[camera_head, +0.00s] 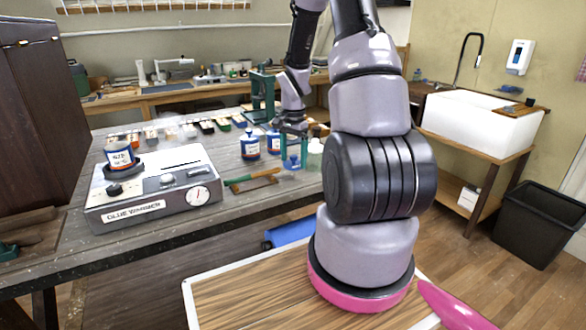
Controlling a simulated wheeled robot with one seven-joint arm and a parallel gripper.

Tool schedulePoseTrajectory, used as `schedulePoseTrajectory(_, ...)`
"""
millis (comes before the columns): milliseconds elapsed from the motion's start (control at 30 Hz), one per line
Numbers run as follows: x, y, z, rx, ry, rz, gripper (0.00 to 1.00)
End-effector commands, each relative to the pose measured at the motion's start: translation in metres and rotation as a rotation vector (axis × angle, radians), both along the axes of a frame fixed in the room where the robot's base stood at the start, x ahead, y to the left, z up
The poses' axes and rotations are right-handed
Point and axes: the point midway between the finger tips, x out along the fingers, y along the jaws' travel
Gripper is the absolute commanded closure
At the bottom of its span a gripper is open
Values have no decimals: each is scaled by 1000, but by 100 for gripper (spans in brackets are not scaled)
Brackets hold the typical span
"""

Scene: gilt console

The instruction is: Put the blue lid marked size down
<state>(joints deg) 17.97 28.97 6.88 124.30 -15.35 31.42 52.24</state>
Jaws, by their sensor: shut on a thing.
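My gripper (293,152) is over the right part of the workbench, pointing down, with teal fingers. It is shut on a small blue lid (292,163), which shows below and between the fingers. Any marking on the lid is too small to read, and I cannot tell whether the lid touches the bench. A pot labelled "SIZE" (120,157) sits on the glue warmer (150,190) at the left; its top looks dark.
A bottle (315,150) stands close to the right of my gripper. A green press (262,98) stands behind. A brush (240,179) and a wooden piece (256,184) lie on the workbench (225,215) in front. Small blocks (187,130) line the back.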

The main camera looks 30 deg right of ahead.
Motion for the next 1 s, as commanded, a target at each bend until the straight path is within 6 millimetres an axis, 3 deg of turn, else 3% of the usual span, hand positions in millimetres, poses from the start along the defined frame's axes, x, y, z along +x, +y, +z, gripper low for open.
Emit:
schedulePoseTrajectory(300,0,0,-37,0,1,2,67)
schedulePoseTrajectory(667,0,0,-41,0,0,2,67)
schedulePoseTrajectory(700,0,0,-41,0,-1,2,3)
schedulePoseTrajectory(733,0,0,-41,0,-1,2,0)
schedulePoseTrajectory(1000,0,0,-38,0,-1,1,0)
